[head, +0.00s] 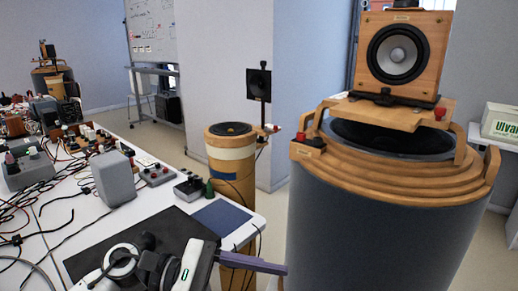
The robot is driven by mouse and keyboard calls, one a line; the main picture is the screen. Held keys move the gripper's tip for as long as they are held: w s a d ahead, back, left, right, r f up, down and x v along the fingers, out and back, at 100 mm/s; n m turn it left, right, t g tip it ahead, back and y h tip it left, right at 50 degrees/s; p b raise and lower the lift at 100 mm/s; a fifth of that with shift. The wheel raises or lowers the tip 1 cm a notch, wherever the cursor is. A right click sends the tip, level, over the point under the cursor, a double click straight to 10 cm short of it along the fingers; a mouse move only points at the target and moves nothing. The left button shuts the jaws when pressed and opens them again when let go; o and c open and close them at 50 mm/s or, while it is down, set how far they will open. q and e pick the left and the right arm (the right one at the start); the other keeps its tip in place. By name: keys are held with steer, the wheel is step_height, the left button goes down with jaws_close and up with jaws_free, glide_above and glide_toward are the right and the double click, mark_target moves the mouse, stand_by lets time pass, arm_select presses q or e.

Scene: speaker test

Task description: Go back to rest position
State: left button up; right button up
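My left arm comes in at the bottom of the head view, white and black, over the near edge of the white table (90,228). My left gripper (262,265) shows as a narrow grey-purple bar pointing right, past the table's near right corner. Only one finger can be made out, so its opening cannot be told. I see nothing held in it. My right gripper is not in view.
A large dark cylinder with wooden rings (385,225) carries a boxed speaker (400,52) on the right. A slimmer wooden column (232,165) stands behind the table corner. Cables, a grey box (114,178) and a black mat (135,240) lie on the table.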

arm_select(q)
steer(key=w+a+r+n+t+h, duration=0.15)
steer(key=w+n+t, duration=0.25)
steer(key=n+t, duration=1.35)
steer(key=w+a+f+n+y+p, duration=0.1)
steer(key=a+f+n+y, duration=0.25)
steer(key=n, duration=0.65)
steer(key=a+f+n+y, duration=0.3)
steer(key=f+n+y, duration=0.15)
steer(key=n, duration=0.55)
steer(key=s+a+f+n+g+y, duration=0.3)
steer(key=s+f+n, duration=0.5)
steer(key=f, duration=0.3)
steer(key=s+a+f+n+g+y+p, duration=0.1)
steer(key=s+a+f+n+g+y, duration=0.2)
steer(key=s+f+n, duration=0.5)
step_height(320, 180, down, 4)
steer(key=a+n+y, duration=0.1)
steer(key=a+n, duration=0.1)
steer(key=shift+s+a+f+n+g, duration=0.2)
steer(key=shift+s+a+n+g, duration=0.1)
steer(key=shift+s+n+g, duration=0.05)
